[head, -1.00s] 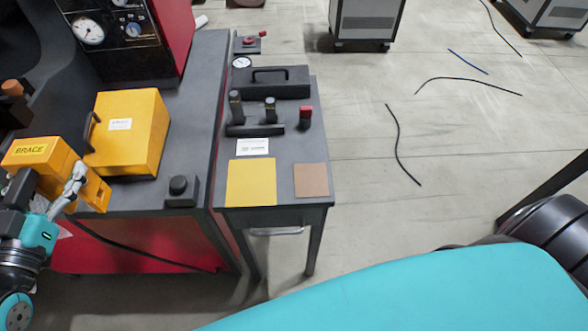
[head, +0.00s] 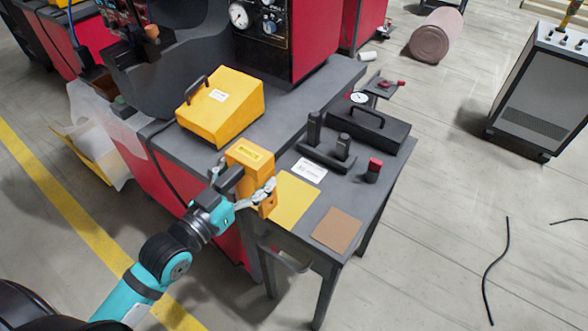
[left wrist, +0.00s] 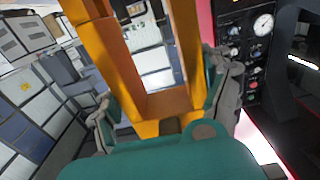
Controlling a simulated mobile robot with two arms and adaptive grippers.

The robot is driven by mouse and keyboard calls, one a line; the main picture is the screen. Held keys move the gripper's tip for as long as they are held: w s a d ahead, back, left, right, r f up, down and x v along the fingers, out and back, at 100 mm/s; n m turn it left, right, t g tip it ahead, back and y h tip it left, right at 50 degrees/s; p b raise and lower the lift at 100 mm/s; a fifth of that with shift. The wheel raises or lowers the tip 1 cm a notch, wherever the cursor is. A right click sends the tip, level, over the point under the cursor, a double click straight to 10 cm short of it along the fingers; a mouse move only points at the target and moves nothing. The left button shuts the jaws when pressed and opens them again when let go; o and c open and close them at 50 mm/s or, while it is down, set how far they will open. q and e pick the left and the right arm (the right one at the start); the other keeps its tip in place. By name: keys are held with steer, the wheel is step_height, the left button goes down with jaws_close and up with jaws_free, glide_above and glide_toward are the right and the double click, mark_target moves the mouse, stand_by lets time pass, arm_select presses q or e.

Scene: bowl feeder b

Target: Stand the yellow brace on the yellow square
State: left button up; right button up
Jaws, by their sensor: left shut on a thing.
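My left gripper (head: 258,194) is shut on the yellow brace (head: 247,157) and holds it at the left edge of the small grey table. The brace is an orange-yellow frame with a labelled block at its upper end. In the left wrist view the brace (left wrist: 165,104) shows as a U-shaped frame between the two fingers (left wrist: 160,108). The yellow square (head: 296,201) lies flat on the table, just right of the brace, and is partly hidden by the brace and gripper. I cannot tell the brace's exact height above the table. My right gripper is not in view.
A brown square (head: 338,230) lies right of the yellow one. Behind are a white label (head: 309,170), black posts (head: 342,147), a red-topped block (head: 373,171) and a black case (head: 368,128). A yellow box (head: 222,105) stands on the red-sided bench at left.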

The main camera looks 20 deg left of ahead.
arm_select(q)
steer(key=w+d+f+p, duration=0.1)
steer(key=w+d+f, duration=0.3)
steer(key=w, duration=0.5)
steer(key=shift+w+d+f, duration=0.15)
steer(key=shift+w+d, duration=0.05)
steer(key=shift+d, duration=0.7)
steer(key=shift+f, duration=0.2)
steer(key=o, duration=1.6)
steer(key=shift+c, duration=0.2)
steer(key=b+v, duration=0.1)
steer(key=v, duration=1.1)
